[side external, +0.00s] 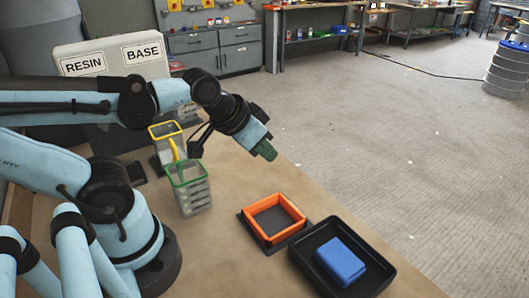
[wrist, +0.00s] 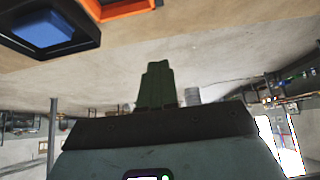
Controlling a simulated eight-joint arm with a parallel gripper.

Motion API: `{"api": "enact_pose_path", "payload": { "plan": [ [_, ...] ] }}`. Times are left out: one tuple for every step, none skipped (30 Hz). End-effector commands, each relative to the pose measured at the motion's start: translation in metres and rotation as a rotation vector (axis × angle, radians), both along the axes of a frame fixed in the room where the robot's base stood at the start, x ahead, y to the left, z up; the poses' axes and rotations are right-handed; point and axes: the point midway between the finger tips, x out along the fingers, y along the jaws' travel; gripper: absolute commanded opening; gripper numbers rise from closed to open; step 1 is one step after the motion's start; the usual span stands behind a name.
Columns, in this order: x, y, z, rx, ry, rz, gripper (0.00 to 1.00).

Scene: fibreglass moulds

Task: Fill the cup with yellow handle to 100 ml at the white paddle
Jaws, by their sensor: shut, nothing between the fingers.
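The cup with the yellow rim and yellow handle (side external: 166,133) stands upright at the foot of the box labelled RESIN and BASE (side external: 112,57). Its handle faces the green-rimmed cup (side external: 190,191), which stands in front of it and hides part of it. I cannot make out its fill level. I cannot pick out a white paddle; my arm covers part of the box front. My gripper (side external: 265,151) is shut and empty, in the air to the right of both cups. Its green fingers also show together in the wrist view (wrist: 157,86).
An orange square mould (side external: 296,211) lies on a dark plate on the bench. A black tray (side external: 378,284) holding a blue block (side external: 340,261) is at the front right. The bench (side external: 235,185) is bare between the green-rimmed cup and the mould.

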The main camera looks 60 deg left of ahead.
Motion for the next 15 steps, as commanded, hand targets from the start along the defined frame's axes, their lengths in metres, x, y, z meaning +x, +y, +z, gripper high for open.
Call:
{"api": "enact_pose_path", "payload": {
  "plan": [
    [0.0,0.0,0.0,0.0,0.0,0.001,0.0],
    [0.0,0.0,0.0,0.0,0.001,0.001,0.0],
    [0.0,0.0,0.0,0.0,0.001,0.002,0.0],
    [0.0,0.0,0.0,0.0,0.001,0.002,0.0],
    [0.0,0.0,0.0,0.0,0.001,0.002,0.0],
    [0.0,0.0,0.0,0.0,0.001,0.002,0.0],
    [0.0,0.001,0.0,0.0,0.001,0.004,0.0],
    [0.0,0.001,0.001,-0.001,0.002,0.007,0.0],
    [0.001,0.003,0.003,-0.002,0.004,0.015,0.0],
    [0.002,0.005,0.005,-0.004,0.007,0.028,0.0],
    [0.003,0.009,0.008,-0.006,0.011,0.043,0.0],
    [0.005,0.015,0.013,-0.01,0.019,0.073,0.0],
    [0.007,0.021,0.018,-0.015,0.026,0.104,0.0],
    [0.008,0.028,0.025,-0.02,0.035,0.138,0.0],
    [0.011,0.039,0.035,-0.029,0.049,0.194,0.0]
  ]
}}
